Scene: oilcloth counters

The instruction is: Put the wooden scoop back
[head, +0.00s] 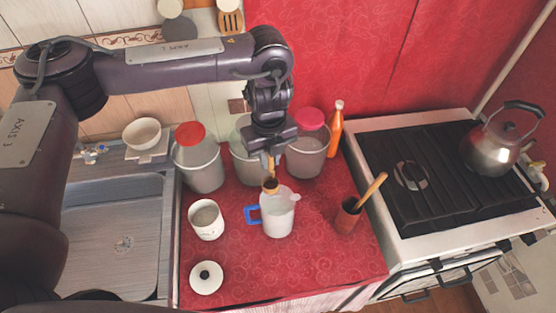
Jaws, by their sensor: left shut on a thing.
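My left gripper (270,155) points down over the middle of the red counter and is shut on the wooden scoop. The scoop (270,185) hangs upright, its bowl at the rim of a white jug (278,220) with a blue handle. I cannot tell whether the bowl is inside the jug or just behind it. An open white canister (207,223) stands to the jug's left, and a white lid with a dark knob (206,278) lies in front of it. My right gripper is not in view.
Behind stand a red-lidded bin (199,170), a partly hidden clear bin (243,165), a pink-lidded bin (307,160) and an orange bottle (334,130). The stove (375,140) and sink (115,230) flank the counter (300,270).

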